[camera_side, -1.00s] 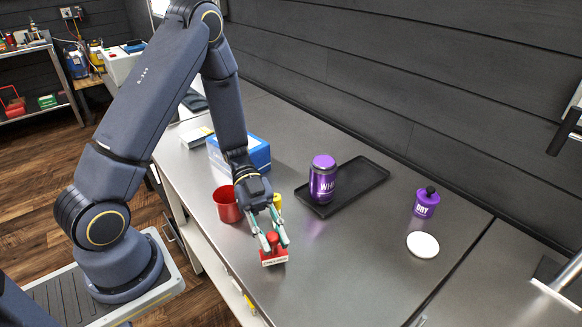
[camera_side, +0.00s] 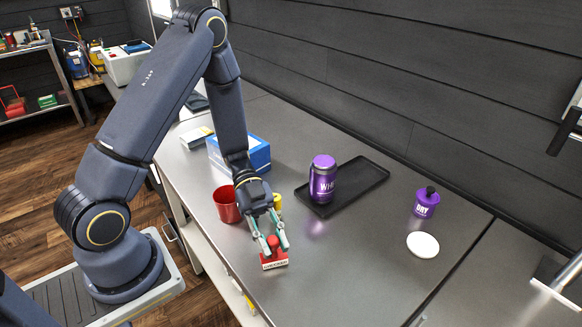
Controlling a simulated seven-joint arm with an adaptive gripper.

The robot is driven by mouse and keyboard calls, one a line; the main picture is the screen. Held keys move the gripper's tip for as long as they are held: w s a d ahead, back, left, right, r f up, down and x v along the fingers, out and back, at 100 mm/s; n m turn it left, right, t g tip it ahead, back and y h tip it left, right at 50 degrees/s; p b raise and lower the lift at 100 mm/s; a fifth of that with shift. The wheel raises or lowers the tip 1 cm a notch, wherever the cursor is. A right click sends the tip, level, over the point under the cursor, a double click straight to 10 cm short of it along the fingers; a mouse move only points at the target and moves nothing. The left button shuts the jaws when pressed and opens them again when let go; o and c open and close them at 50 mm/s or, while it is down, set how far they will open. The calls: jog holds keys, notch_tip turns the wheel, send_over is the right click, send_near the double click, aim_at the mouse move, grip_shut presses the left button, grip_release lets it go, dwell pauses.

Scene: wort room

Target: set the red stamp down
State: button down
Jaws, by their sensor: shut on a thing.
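The red stamp (camera_side: 274,258) is low over the steel table, near its front edge, with a white lettered label on its front side. My gripper (camera_side: 270,242) is shut on the stamp's round red handle from above, one finger on each side. The stamp looks upright. I cannot tell from this view whether its base touches the table.
A red cup (camera_side: 227,205) and a yellow object (camera_side: 277,202) stand behind my gripper. A purple jar (camera_side: 322,180) stands on a black tray (camera_side: 365,182). The table between is clear.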

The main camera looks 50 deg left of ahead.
jog(key=c, duration=0.9)
grip_release()
jog(key=shift+f, duration=0.1)
jog(key=shift+o, duration=0.2)
